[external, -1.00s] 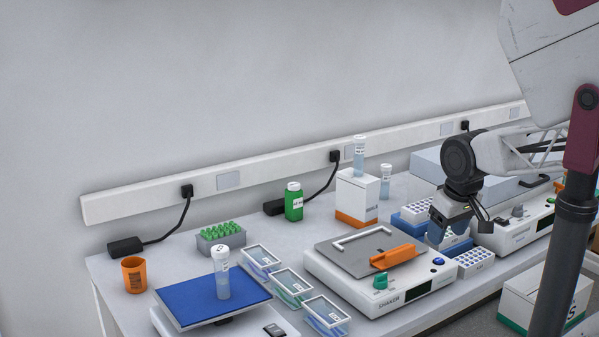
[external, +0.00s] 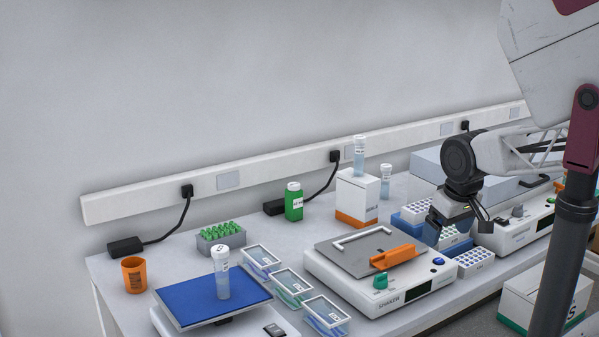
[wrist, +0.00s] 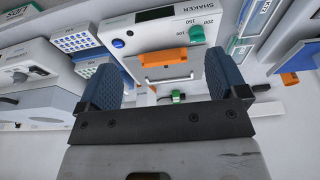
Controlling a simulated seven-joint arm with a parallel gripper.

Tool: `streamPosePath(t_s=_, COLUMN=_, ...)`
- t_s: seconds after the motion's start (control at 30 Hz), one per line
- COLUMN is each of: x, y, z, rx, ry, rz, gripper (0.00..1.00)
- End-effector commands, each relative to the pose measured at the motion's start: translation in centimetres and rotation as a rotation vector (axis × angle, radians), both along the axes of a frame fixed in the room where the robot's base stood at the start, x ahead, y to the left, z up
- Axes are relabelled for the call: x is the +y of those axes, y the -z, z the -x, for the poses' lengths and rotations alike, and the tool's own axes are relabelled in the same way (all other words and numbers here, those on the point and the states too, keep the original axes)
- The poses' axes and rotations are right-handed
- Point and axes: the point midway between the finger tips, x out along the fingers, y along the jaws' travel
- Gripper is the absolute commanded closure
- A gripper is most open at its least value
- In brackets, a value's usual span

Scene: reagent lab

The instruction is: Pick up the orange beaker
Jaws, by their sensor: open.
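The orange beaker (external: 134,275) stands upright at the far left end of the bench in the external view. An orange shape near the right edge of the wrist view (wrist: 289,79) looks like the same beaker, partly cut off or tilted by the angle. My gripper (external: 434,232) is far to its right, above the tube racks beside the shaker. In the wrist view my gripper (wrist: 165,84) has its two blue fingers wide apart, with nothing held between them.
A shaker (external: 380,285) with an orange clamp, lidded boxes (external: 290,284) and a blue-topped balance (external: 190,306) bearing a tube lie between. A green tube rack (external: 221,235) and green bottle (external: 294,203) stand behind. A white-orange box (external: 357,197) carries a tube.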

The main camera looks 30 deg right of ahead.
Motion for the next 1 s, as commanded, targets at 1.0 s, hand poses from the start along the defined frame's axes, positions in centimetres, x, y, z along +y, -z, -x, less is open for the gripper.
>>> streamPosePath(t_s=1.0, x=8.4, y=-1.4, z=-12.3, rx=0.153, ry=0.254, rz=-0.347, gripper=0.09)
